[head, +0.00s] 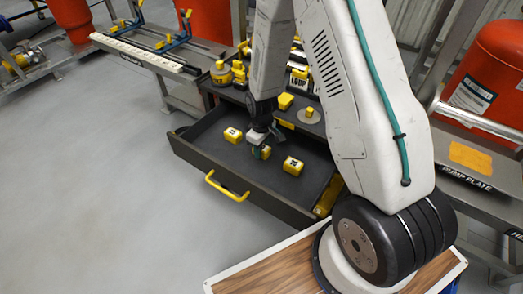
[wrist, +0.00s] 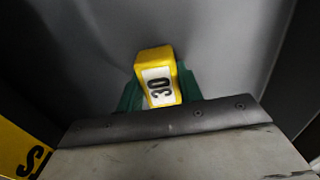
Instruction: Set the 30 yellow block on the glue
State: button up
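The yellow block marked 30 (wrist: 160,80) sits between the two green fingers of my gripper (wrist: 160,92) in the wrist view, with no clear gap on either side. In the head view my gripper (head: 260,147) is low inside the open drawer, and the yellow block (head: 266,153) shows at its fingers. I cannot tell whether the block still touches the drawer floor. An orange-yellow patch (head: 471,158), which looks like the glue, lies bare on the bench labelled PUMP PLATE at the right.
Two other yellow blocks lie in the drawer (head: 212,164), one to the left (head: 232,135) and one to the right (head: 293,166) of my gripper. More yellow parts stand on the cabinet top behind. A red tank (head: 490,75) stands behind the glue patch. The floor at left is clear.

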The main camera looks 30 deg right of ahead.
jog(key=shift+r, duration=3.5)
jog(key=shift+s, duration=0.1)
